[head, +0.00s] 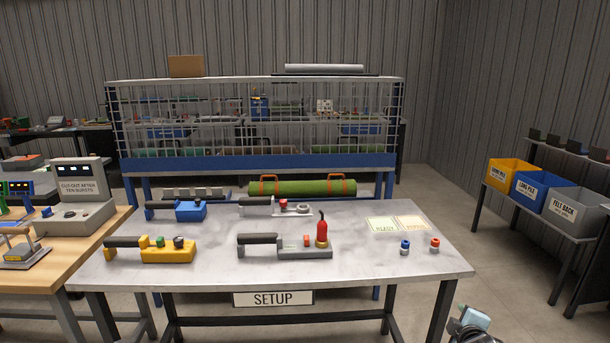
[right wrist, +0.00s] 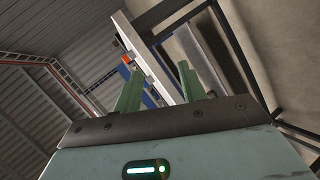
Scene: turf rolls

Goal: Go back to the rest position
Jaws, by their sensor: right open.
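My right gripper (head: 472,326) shows at the lower right edge of the head view, below the front right corner of the setup table (head: 350,272) and apart from it. In the right wrist view its two green fingers (right wrist: 158,85) stand apart with nothing between them. The table's edge shows beyond them, with a small orange-topped piece. My left gripper is not in view.
A wooden bench (head: 110,235) adjoins at left. Bins (head: 512,173) stand at right. Floor between is clear.

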